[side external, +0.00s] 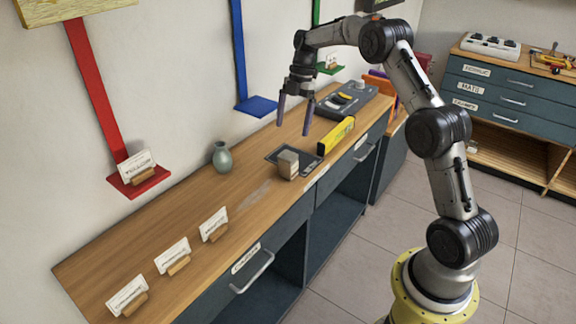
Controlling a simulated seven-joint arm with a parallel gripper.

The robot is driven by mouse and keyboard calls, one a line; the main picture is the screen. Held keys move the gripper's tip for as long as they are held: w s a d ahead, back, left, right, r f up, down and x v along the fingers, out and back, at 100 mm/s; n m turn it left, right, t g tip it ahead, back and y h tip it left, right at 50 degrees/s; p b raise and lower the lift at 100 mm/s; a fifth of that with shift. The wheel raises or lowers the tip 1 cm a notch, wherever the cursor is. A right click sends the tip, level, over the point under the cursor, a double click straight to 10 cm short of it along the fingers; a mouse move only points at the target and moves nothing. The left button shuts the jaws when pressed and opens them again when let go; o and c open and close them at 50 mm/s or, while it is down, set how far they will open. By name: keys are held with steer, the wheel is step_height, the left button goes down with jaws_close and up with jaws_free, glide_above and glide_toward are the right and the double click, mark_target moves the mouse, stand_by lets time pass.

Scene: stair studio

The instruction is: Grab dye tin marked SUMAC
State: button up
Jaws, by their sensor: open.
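I can't make out any tin with the word SUMAC in the side external view. A small beige-grey block-like object (288,163) stands at the edge of a dark flat tray (312,171) on the wooden bench; I cannot tell whether it is a tin, and no mark on it is readable. My gripper (293,129) points down above the bench, its two dark fingers spread with nothing between them. It appears above and behind the small object, apart from it.
A yellow bar (336,136) and a dark device (343,100) lie right of the tray. A grey-green vase (222,157) stands near the wall. Several cards in wooden holders, one card (213,224) nearest the vase, line the left of the bench (130,255). Red (140,184) and blue (257,106) ledges jut from the wall.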

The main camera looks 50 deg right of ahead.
mark_target(286, 164)
steer(key=x, duration=1.3)
steer(key=shift+d+f, duration=0.2)
steer(key=shift+f, duration=0.2)
jaws_close()
